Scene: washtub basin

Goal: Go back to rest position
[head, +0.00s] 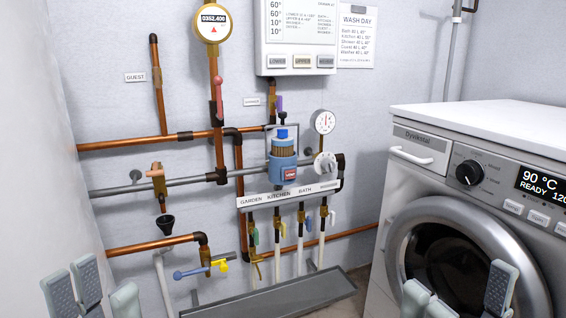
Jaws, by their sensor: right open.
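My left gripper (98,293) shows at the bottom left edge of the head view, its grey fingers pointing up with a gap between them and nothing held. My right gripper (460,295) shows at the bottom right, in front of the washing machine (378,235), its fingers wide apart and empty. Both are cut off by the lower picture edge. Neither is seen touching anything.
Copper and grey pipes with valves run along the back wall. A blue filter unit (283,168) sits mid-wall above a grey trough (285,295). A black funnel (165,222) tops a white pipe.

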